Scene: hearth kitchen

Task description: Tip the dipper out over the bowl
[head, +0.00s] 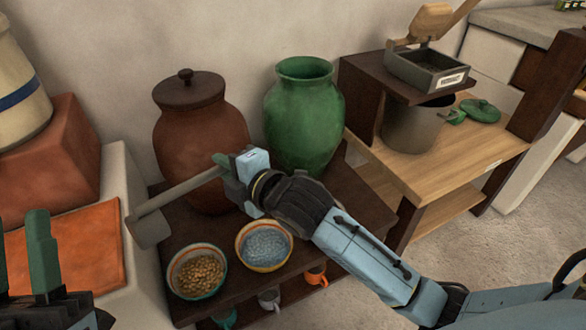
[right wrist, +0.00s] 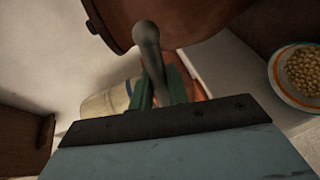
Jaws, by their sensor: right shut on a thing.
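The dipper (head: 180,190) is grey, with a long handle and a cup (head: 148,229) at its left end. My right gripper (head: 226,168) is shut on the handle's right end, in front of the brown jar. The handle slopes down to the left; the cup's contents are hidden. In the right wrist view the handle (right wrist: 148,45) rises from between the fingers. One bowl (head: 170,281) holds yellow-brown pieces; another bowl (head: 240,255) holds blue-grey contents. The cup appears left of and above the first bowl in the picture. My left gripper (head: 22,250) is open and empty at the lower left.
A lidded brown jar (head: 195,130) and a green jar (head: 300,115) stand behind the bowls on a dark shelf. Cups hang below its front edge. An orange-topped block (head: 75,250) is left. A wooden stand (head: 440,160) with a grey pot is right.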

